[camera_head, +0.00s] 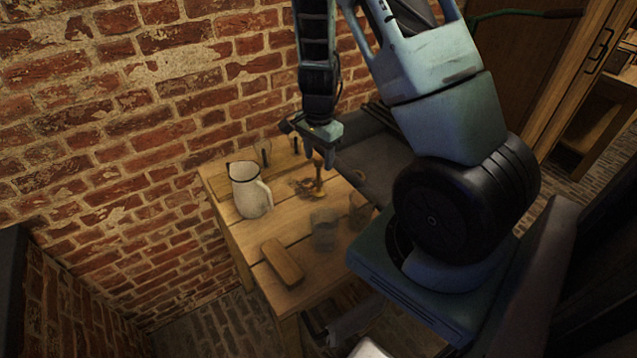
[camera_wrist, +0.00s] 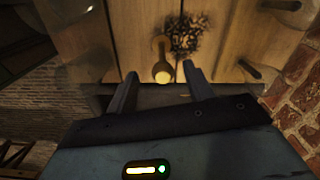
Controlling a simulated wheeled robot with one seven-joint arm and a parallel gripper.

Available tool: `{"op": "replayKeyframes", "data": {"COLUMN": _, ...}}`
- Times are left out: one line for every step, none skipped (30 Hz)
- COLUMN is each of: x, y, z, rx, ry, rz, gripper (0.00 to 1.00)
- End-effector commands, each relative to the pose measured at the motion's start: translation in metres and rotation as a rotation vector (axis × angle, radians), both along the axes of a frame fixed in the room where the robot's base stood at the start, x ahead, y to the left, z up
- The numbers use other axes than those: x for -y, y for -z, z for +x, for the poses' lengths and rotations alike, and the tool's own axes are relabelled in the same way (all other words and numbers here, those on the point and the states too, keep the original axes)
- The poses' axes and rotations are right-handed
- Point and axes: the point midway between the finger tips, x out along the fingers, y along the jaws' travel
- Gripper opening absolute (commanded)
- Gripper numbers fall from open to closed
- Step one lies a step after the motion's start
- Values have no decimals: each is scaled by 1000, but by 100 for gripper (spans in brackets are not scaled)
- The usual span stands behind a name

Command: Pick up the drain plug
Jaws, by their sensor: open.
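A brass-coloured piece with a slim upright stem and a wider base, which I take for the drain plug (camera_head: 318,190), stands on the wooden table. In the wrist view the brass piece (camera_wrist: 162,71) lies in the gap between my fingertips, its round bright end towards me. My gripper (camera_head: 313,155) points down above it, with the fingers spread and empty. The fingers also show in the wrist view (camera_wrist: 160,74), one on each side of the brass piece. I cannot tell how far the tips are from it.
A dark tangled clump (camera_wrist: 187,35) lies beside the brass piece. A white enamel jug (camera_head: 250,192) stands left of it on the table (camera_head: 238,243). Clear glass jars (camera_head: 324,232) stand nearby, and a brown block (camera_head: 282,262) lies in front. A brick wall (camera_head: 120,150) rises behind.

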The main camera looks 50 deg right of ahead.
Motion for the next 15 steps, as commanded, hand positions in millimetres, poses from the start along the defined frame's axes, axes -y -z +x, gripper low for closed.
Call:
{"op": "replayKeyframes", "data": {"x": 1, "y": 6, "z": 0, "rx": -4, "ry": 4, "rz": 2, "gripper": 52}}
{"op": "replayKeyframes", "data": {"x": 2, "y": 10, "z": 0, "rx": -5, "ry": 3, "rz": 2, "gripper": 52}}
{"op": "replayKeyframes", "data": {"x": 3, "y": 15, "z": 1, "rx": -5, "ry": 3, "rz": 2, "gripper": 52}}
{"op": "replayKeyframes", "data": {"x": 3, "y": 19, "z": 2, "rx": -4, "ry": 4, "rz": 2, "gripper": 52}}
{"op": "replayKeyframes", "data": {"x": 3, "y": 24, "z": 2, "rx": -4, "ry": 4, "rz": 2, "gripper": 52}}
{"op": "replayKeyframes", "data": {"x": 3, "y": 29, "z": 2, "rx": -4, "ry": 3, "rz": 2, "gripper": 52}}
{"op": "replayKeyframes", "data": {"x": 3, "y": 32, "z": 2, "rx": -3, "ry": 2, "rz": 1, "gripper": 52}}
{"op": "replayKeyframes", "data": {"x": 2, "y": 35, "z": 2, "rx": -3, "ry": 2, "rz": 2, "gripper": 52}}
{"op": "replayKeyframes", "data": {"x": 2, "y": 37, "z": 2, "rx": -2, "ry": 1, "rz": 2, "gripper": 52}}
{"op": "replayKeyframes", "data": {"x": 2, "y": 38, "z": 2, "rx": -2, "ry": 2, "rz": 1, "gripper": 52}}
{"op": "replayKeyframes", "data": {"x": 2, "y": 39, "z": 2, "rx": -1, "ry": 2, "rz": 1, "gripper": 52}}
{"op": "replayKeyframes", "data": {"x": 2, "y": 40, "z": 2, "rx": -1, "ry": 2, "rz": 1, "gripper": 52}}
{"op": "replayKeyframes", "data": {"x": 2, "y": 40, "z": 3, "rx": -1, "ry": 2, "rz": 1, "gripper": 52}}
{"op": "replayKeyframes", "data": {"x": 2, "y": 40, "z": 3, "rx": -1, "ry": 2, "rz": 0, "gripper": 52}}
{"op": "replayKeyframes", "data": {"x": 2, "y": 40, "z": 3, "rx": 0, "ry": 1, "rz": 0, "gripper": 52}}
